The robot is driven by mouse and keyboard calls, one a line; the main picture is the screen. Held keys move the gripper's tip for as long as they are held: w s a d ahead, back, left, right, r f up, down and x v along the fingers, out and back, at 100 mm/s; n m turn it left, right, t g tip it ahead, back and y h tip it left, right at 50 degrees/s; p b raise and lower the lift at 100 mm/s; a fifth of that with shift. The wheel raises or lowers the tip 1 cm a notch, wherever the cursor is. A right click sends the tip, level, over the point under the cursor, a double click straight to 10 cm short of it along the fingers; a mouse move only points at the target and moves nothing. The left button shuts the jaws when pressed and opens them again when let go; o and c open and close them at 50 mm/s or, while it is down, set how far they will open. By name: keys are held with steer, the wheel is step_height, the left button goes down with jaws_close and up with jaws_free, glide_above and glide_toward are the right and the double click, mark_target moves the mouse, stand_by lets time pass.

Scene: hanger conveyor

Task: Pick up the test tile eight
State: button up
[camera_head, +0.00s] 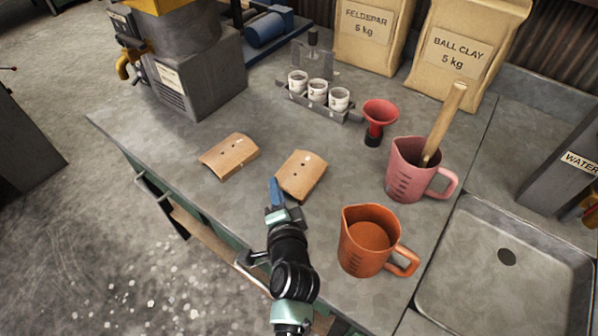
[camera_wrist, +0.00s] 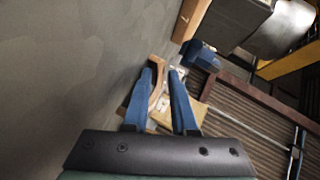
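Two curved tan tiles with small holes lie on the grey worktop. One tile (camera_head: 230,156) is on the left and the other tile (camera_head: 303,176) is nearer the middle. Each has a small pale mark that I cannot read, so I cannot tell which is tile eight. My gripper (camera_head: 276,190) is at the left edge of the middle tile. In the wrist view, my gripper's blue fingers (camera_wrist: 160,72) are apart, with a tile's curved edge (camera_wrist: 157,84) just beyond and between the tips. I cannot tell whether they touch it. Another tan tile (camera_wrist: 190,18) shows above.
An orange jug (camera_head: 368,240) stands close right of my arm, with a pink jug (camera_head: 408,170) behind it. A red funnel (camera_head: 379,112) and a rack of white cups (camera_head: 318,92) stand farther back. The sink (camera_head: 505,270) is at right.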

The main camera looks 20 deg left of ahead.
jaws_close()
steer(key=shift+r, duration=0.1)
stand_by(1.2)
